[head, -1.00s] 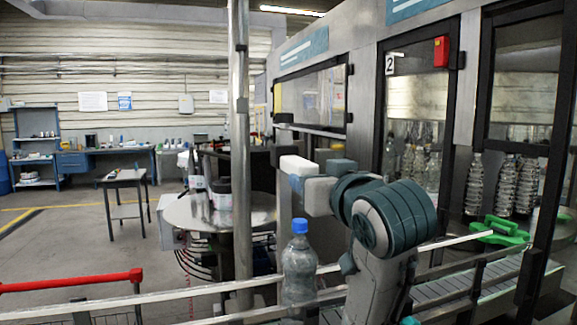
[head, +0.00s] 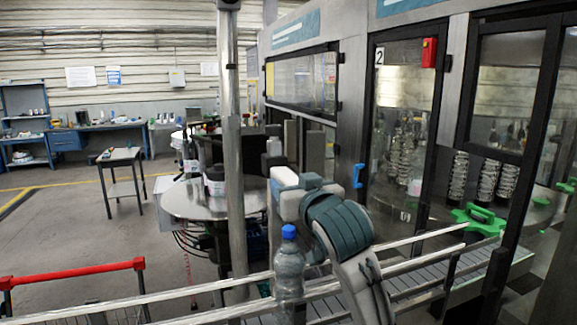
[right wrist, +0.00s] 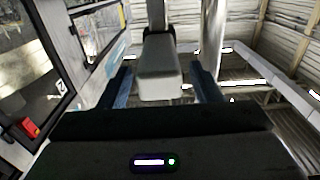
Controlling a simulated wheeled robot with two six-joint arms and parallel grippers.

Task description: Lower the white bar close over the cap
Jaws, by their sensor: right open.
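The white bar (head: 285,177) shows as a pale block above the clear bottle (head: 289,268), well above its blue cap (head: 288,231). In the right wrist view the bar (right wrist: 160,68) hangs between two blue fingers, with narrow gaps on both sides. My right gripper (head: 278,187) is open around the bar; it also shows in the right wrist view (right wrist: 163,88). The cap is not visible in the right wrist view. The bottle stands upright behind the front rail. My left gripper is not in view.
Metal guide rails (head: 200,288) run across the front of the conveyor. A steel post (head: 231,130) stands left of the bottle. A round steel table (head: 190,200) lies behind it. A green star-shaped part (head: 478,218) is at right, and a red barrier (head: 75,272) at front left.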

